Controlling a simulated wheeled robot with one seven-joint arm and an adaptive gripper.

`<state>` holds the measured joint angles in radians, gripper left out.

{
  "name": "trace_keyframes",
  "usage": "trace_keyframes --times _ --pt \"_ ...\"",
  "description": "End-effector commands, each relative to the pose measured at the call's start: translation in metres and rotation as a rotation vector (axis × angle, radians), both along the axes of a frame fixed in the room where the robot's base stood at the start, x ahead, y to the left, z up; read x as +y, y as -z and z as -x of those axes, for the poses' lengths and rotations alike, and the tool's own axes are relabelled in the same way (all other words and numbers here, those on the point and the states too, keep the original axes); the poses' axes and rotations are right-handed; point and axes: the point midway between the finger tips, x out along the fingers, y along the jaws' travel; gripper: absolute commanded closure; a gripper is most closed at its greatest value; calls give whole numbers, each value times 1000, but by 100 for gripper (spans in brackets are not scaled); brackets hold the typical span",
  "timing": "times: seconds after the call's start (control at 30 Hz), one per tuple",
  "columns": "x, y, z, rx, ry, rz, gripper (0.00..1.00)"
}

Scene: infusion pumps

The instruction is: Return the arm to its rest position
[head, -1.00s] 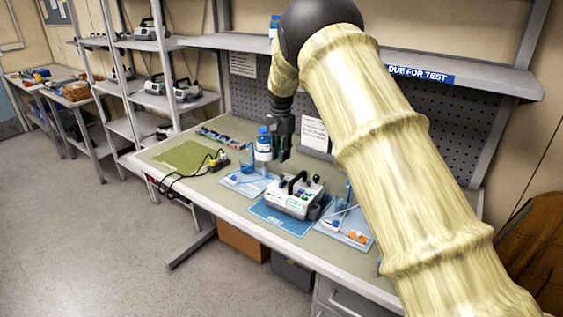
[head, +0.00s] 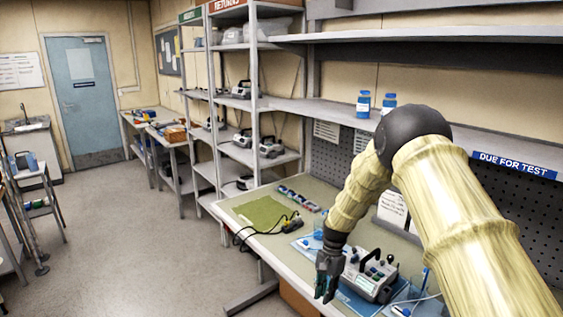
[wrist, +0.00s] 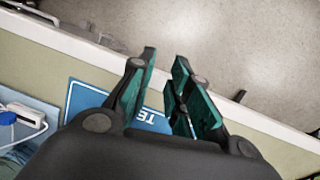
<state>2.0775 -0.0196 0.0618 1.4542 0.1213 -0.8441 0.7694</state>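My arm reaches in from the right of the head view and bends down at its dark elbow. My gripper (head: 326,292) points down beside the left front of a grey-white infusion pump (head: 371,276). In the wrist view its two teal-padded fingers (wrist: 165,58) stand apart with nothing between them. A blue test mat (wrist: 92,97) lies below, close to the bench's front edge. The pump stands on that mat in the head view, apart from the fingers as far as I can tell. My forearm hides part of the bench behind it.
Two blue-capped bottles (head: 363,104) stand on the shelf (head: 315,108) above the bench. A green mat (head: 260,213) and a yellow-and-black plug with a cable (head: 291,222) lie left of the pump. Open floor (head: 130,245) lies left of the bench.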

Motion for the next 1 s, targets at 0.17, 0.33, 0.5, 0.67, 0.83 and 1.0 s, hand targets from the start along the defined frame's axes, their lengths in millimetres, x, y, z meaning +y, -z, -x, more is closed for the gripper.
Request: trace_keyframes --times 0.17,0.33,0.5,0.67,0.83,1.0 --pt "28 70 79 37 -71 -43 81" --pt "11 147 144 -13 -167 -38 81" --pt "-11 209 217 -67 -281 -27 81" --pt "-31 250 292 -119 -397 -16 81" --pt "-50 275 372 -168 -526 -4 81" --pt "-64 280 441 -214 -647 10 81"
